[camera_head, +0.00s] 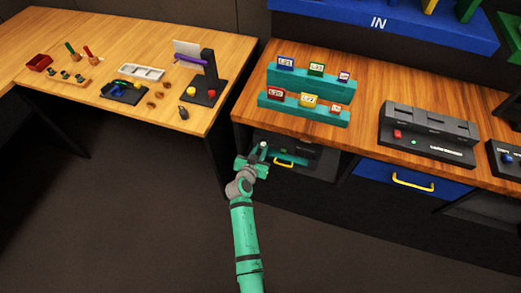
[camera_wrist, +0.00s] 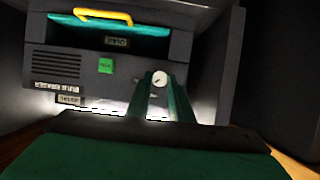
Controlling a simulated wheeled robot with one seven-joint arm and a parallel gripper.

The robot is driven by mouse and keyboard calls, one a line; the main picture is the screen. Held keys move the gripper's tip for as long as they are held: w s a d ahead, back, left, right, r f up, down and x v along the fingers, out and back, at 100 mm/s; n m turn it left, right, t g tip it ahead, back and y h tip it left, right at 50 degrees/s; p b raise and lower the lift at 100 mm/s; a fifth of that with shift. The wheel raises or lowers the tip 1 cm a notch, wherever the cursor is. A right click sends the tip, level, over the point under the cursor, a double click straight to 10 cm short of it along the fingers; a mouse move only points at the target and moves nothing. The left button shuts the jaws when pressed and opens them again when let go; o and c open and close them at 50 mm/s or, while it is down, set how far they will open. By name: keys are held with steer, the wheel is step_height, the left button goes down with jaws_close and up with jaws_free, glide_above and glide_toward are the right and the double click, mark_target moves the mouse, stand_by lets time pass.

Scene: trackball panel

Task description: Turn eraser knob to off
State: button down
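A white round knob (camera_wrist: 160,78) with a dark mark sits on the front panel of a dark grey machine (camera_wrist: 70,65); I take it for the eraser knob. In the wrist view the two green fingers of my gripper (camera_wrist: 160,85) point at the panel, with the knob showing between their tips. The fingers stand apart, but I cannot tell whether they touch the knob. In the head view my gripper (camera_head: 258,158) is at the open compartment under the wooden counter, in front of the machine (camera_head: 303,151).
The machine has a green button (camera_wrist: 106,66) and a yellow handle (camera_wrist: 103,16) on a teal part. The compartment walls are close on both sides. The counter (camera_head: 365,170) overhangs above. A blue drawer (camera_head: 375,173) is to the right. The floor (camera_head: 130,220) at left is clear.

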steer(key=n+h, duration=0.2)
steer(key=n, duration=0.1)
steer(key=shift+a, duration=0.25)
steer(key=shift+w+a+f+n+g+h, duration=0.15)
steer(key=shift+n+h, duration=0.35)
steer(key=shift+n, duration=0.3)
steer(key=shift+s+f+n+g+h, duration=0.15)
steer(key=shift+n+h, duration=0.35)
steer(key=shift+n, duration=0.3)
steer(key=shift+w+r, duration=0.1)
steer(key=c, duration=1.6)
jaws_free()
steer(key=v, duration=1.1)
steer(key=shift+w, duration=0.1)
